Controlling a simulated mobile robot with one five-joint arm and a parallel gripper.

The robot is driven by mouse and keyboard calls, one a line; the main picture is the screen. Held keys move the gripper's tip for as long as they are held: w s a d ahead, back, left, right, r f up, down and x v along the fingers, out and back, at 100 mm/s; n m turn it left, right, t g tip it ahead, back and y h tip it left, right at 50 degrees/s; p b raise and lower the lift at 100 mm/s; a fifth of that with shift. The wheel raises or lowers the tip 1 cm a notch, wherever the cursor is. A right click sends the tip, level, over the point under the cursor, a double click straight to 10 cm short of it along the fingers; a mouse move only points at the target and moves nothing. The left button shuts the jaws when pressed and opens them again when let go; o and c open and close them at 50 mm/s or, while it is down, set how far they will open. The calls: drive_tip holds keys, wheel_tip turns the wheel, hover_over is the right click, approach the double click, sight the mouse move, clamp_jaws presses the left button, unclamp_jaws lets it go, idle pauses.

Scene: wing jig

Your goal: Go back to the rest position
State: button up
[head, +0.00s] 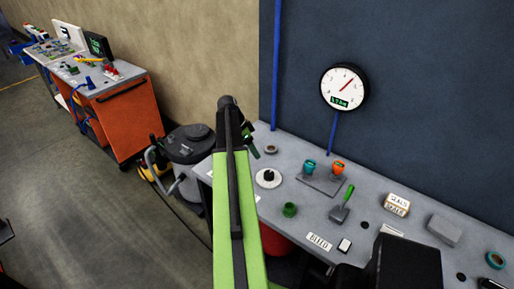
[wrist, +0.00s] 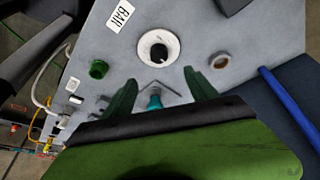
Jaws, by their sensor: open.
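My gripper (wrist: 159,76) is open, with its two dark green fingers spread apart over the grey bench (wrist: 265,30). A white disc with a dark centre (wrist: 159,47) lies ahead of the fingertips. A small teal part (wrist: 154,101) shows between the fingers, and I cannot tell its distance from them. In the head view my green arm reaches up the middle, and my gripper (head: 256,141) is partly hidden behind the arm's top end. The white disc with a black knob (head: 268,178) lies just right of the arm.
A gauge (head: 344,87) hangs above. A vacuum (head: 188,150) and orange cart (head: 125,120) stand left.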

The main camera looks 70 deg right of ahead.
drive_tip(key=shift+w+r, duration=0.1)
drive_tip(key=shift+r, duration=0.1)
idle(0.4)
drive_tip(key=w+a+f+n+t+h+b, duration=0.1)
drive_tip(key=w+a+f+n+b, duration=0.15)
drive_tip(key=w+a, duration=0.75)
drive_tip(key=w+a+f+n+b, duration=0.2)
drive_tip(key=w+a+f+b, duration=0.1)
drive_tip(key=w+a, duration=0.65)
drive_tip(key=w+a+f+n+t+b, duration=0.1)
drive_tip(key=w+a+f+n+b, duration=0.15)
drive_tip(key=w+a, duration=0.45)
drive_tip(key=w+a+f+n+t+b, duration=0.1)
drive_tip(key=w+a+n, duration=0.2)
drive_tip(key=a, duration=0.8)
drive_tip(key=s+a+f+n+y+b, duration=0.1)
drive_tip(key=s+a+f+n, duration=0.1)
drive_tip(key=a+n, duration=0.6)
drive_tip(key=s+a+f+n+y+b, duration=0.1)
drive_tip(key=a+n, duration=0.8)
drive_tip(key=a, duration=1)
drive_tip(key=shift+s+f+n+t+y, duration=0.35)
drive_tip(key=shift+s+f+y, duration=0.25)
drive_tip(key=shift+s+y, duration=0.3)
